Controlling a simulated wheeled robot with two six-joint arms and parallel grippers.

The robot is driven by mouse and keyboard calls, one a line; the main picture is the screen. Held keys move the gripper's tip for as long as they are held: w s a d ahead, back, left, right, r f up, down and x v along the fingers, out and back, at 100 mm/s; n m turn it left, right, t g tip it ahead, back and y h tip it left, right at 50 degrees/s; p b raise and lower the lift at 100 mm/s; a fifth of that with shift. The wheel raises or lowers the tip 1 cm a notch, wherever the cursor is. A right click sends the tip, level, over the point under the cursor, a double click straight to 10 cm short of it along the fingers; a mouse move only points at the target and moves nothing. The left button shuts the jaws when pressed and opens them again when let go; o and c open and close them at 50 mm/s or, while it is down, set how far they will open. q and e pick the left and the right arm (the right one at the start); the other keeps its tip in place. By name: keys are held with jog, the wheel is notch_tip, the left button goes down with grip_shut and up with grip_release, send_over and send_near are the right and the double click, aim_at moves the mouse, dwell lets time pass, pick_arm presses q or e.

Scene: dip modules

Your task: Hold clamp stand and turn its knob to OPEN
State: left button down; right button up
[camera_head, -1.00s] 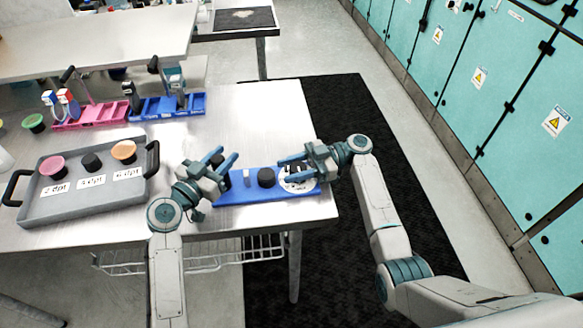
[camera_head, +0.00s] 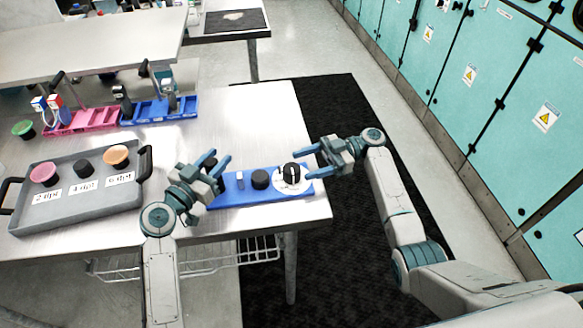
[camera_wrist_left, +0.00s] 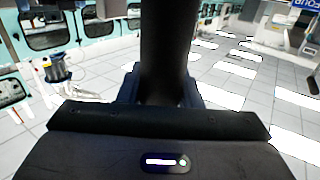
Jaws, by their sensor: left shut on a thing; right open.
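The clamp stand has a long blue base (camera_head: 240,193) near the table's front right corner. On its right end is a white round dial with a black knob (camera_head: 291,173); the dial's lettering is too small to read. A black round piece (camera_head: 260,179) and a small light block stand mid-base. My left gripper (camera_head: 215,162) is shut at the stand's left end on a dark upright part. The left wrist view shows this dark post (camera_wrist_left: 167,50) between the fingers. My right gripper (camera_head: 309,163) is open beside the knob, on its right, apparently apart from it.
A grey tray (camera_head: 75,208) with pink, black and orange-topped pieces sits to the left. Pink (camera_head: 90,120) and blue (camera_head: 160,110) racks stand behind, with a green-topped cup (camera_head: 24,129) at far left. The table behind the stand is clear.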

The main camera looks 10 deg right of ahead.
jog(key=v, duration=0.5)
jog(key=shift+d, duration=0.15)
pick_arm(q)
jog(key=c, duration=0.9)
grip_release()
jog(key=shift+c, duration=0.2)
jog(key=shift+r+p, duration=2.25)
jog(key=shift+r, duration=1.55)
pick_arm(e)
notch_tip(320, 180, up, 4)
jog(key=shift+r, duration=0.2)
